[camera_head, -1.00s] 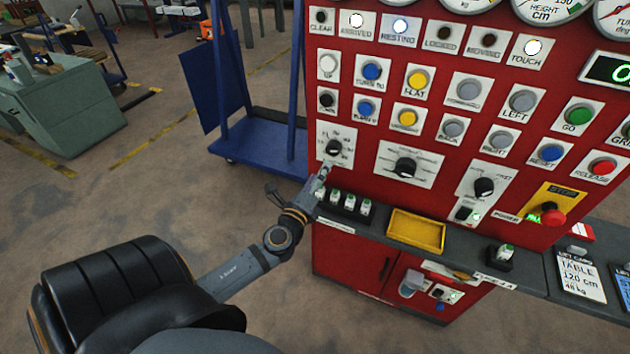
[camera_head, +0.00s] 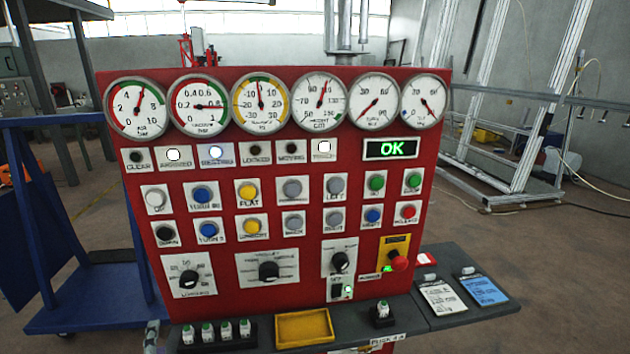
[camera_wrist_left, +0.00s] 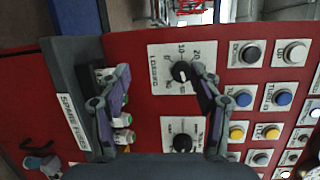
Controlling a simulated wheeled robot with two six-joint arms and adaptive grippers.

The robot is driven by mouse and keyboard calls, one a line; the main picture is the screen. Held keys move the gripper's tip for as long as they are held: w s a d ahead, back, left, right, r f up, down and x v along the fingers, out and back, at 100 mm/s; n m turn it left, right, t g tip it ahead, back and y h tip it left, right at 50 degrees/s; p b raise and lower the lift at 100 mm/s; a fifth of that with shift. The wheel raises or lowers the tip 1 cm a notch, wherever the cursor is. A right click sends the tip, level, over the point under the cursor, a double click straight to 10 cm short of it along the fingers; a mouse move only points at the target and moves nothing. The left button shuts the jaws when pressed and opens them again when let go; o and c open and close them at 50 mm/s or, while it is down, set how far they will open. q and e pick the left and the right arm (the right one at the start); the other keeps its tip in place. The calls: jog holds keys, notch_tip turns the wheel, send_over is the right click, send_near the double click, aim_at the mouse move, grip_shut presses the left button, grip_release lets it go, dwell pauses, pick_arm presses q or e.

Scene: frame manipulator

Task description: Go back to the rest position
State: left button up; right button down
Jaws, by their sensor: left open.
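My left gripper (camera_head: 152,337) shows only as a small part at the lower left of the red control panel (camera_head: 300,215) in the head view. In the left wrist view my left gripper (camera_wrist_left: 159,69) is open, its two fingers spread and nothing between them. It faces the panel near the loading knob (camera_wrist_left: 180,71), which also shows in the head view (camera_head: 189,278). A second knob (camera_wrist_left: 182,142) and several plugs (camera_wrist_left: 123,121) also show there. My right gripper is not in view.
Several gauges (camera_head: 320,100) line the panel's top, and a green OK display (camera_head: 391,149) is lit. The shelf bears a yellow tray (camera_head: 303,328) and two cards.

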pick_arm(q)
jog(key=s+d+f+n+g+h, duration=0.2)
jog(key=s+d+f+n+g, duration=0.1)
jog(key=s+f+n+g, duration=0.5)
jog(key=s+d+f+n+g+h, duration=0.35)
jog(key=s+d+h, duration=0.25)
jog(key=d, duration=0.4)
jog(key=s+a+f+n, duration=0.1)
jog(key=s+a+f, duration=0.1)
jog(key=f, duration=1.2)
jog(key=s+a+f, duration=0.1)
jog(key=s+f, duration=0.1)
jog(key=f, duration=1.2)
jog(key=s+f+g, duration=0.2)
jog(key=s+f, duration=1.2)
jog(key=s, duration=0.3)
jog(key=shift+a+f+y, duration=0.25)
jog(key=shift+a+y, duration=0.05)
jog(key=shift+a, duration=0.15)
